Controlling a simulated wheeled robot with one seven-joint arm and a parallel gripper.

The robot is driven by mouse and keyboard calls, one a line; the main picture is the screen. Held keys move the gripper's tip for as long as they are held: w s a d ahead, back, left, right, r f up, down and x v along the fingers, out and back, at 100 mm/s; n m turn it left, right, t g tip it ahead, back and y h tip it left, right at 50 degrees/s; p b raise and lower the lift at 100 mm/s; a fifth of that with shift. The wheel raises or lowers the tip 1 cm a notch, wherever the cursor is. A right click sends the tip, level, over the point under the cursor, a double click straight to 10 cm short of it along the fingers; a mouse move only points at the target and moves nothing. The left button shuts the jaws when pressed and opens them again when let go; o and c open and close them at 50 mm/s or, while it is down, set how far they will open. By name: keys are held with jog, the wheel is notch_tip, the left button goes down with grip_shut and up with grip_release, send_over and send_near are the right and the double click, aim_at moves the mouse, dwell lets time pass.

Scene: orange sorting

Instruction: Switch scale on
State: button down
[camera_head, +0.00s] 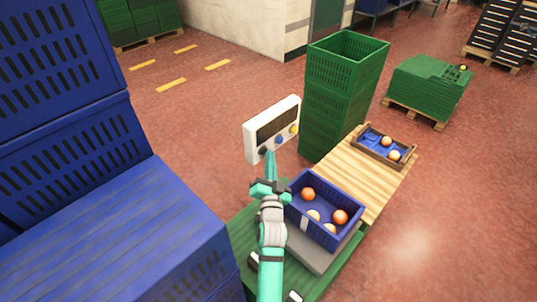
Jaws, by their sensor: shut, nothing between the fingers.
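The scale's white display unit (258,130) stands in the middle of the head view, with a dark blank-looking screen (277,121) and a row of buttons below it. A blue button (279,140) and a yellow button (294,129) show on its right part. My gripper (269,154) is shut and empty. Its tip is at the lower left of the display, over or beside a dark button; I cannot tell whether it touches. The scale's grey platform (312,254) carries a blue crate (335,239) with several oranges (340,216).
Large blue crates (95,235) fill the left side. Stacked green crates (330,110) stand behind the scale. A wooden table (362,172) to the right bears a small tray (404,160) with oranges. Red floor is open at the right.

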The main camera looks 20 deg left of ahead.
jog(key=shift+a, duration=0.25)
dwell(0.5)
jog(key=shift+s+d, duration=0.3)
jog(key=shift+d, duration=0.65)
jog(key=d, duration=0.1)
jog(key=s+d, duration=0.1)
jog(key=d, duration=0.2)
jog(key=shift+s+d, duration=0.35)
jog(key=shift+a, duration=0.1)
dwell(0.4)
